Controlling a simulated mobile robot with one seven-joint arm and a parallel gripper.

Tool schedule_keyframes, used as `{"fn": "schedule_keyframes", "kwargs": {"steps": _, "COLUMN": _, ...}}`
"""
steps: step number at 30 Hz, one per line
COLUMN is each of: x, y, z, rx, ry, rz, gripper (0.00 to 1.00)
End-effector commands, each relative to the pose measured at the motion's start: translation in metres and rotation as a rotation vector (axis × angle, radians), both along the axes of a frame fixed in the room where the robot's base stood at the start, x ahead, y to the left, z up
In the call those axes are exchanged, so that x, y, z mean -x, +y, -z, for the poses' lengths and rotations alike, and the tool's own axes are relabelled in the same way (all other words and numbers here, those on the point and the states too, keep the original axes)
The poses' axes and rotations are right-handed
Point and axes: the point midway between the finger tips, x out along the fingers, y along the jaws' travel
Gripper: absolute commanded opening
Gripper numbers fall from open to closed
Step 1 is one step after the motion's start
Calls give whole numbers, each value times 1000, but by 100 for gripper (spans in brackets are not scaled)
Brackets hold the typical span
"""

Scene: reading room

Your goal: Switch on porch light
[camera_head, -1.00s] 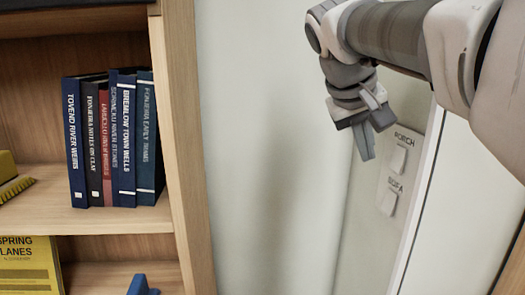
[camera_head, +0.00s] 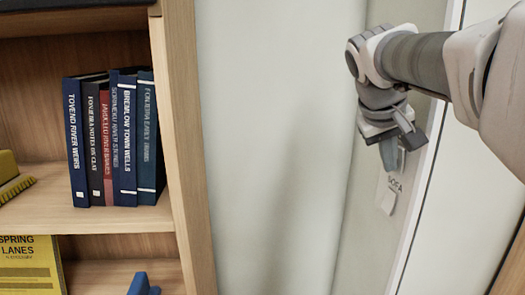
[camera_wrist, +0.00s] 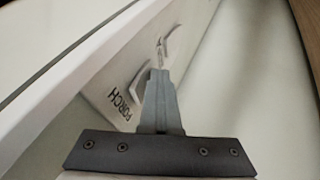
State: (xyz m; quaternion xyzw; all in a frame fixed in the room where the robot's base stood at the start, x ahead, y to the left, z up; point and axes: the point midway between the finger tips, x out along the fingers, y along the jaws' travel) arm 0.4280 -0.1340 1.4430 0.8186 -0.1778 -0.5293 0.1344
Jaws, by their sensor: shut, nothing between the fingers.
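The porch switch (camera_wrist: 140,82) is a pale rocker beside its PORCH label (camera_wrist: 124,102) in the wrist view. My gripper (camera_wrist: 158,76) is shut and empty, with its fingertips just right of that rocker and partly overlapping it. I cannot tell whether they touch. In the head view my gripper (camera_head: 391,165) hangs pointing down in front of the panel and hides the porch switch and its label. The porch light itself is not in view.
A second switch labelled SOFA (camera_head: 388,203) sits just below on the same panel; its rocker also shows in the wrist view (camera_wrist: 173,40). A white frame edge (camera_head: 410,235) runs along the panel's right. A bookshelf (camera_head: 187,150) with books stands left.

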Motion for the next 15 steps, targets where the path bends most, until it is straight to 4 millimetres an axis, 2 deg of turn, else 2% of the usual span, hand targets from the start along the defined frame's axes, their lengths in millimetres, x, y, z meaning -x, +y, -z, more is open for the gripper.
{"fn": "schedule_keyframes", "kwargs": {"steps": 8, "x": 0, "y": 0, "z": -3, "rx": 1, "ry": 1, "rz": 1, "gripper": 0}}
{"fn": "schedule_keyframes", "kwargs": {"steps": 15, "x": 0, "y": 0, "z": -15, "rx": 1, "ry": 1, "rz": 1, "gripper": 0}}
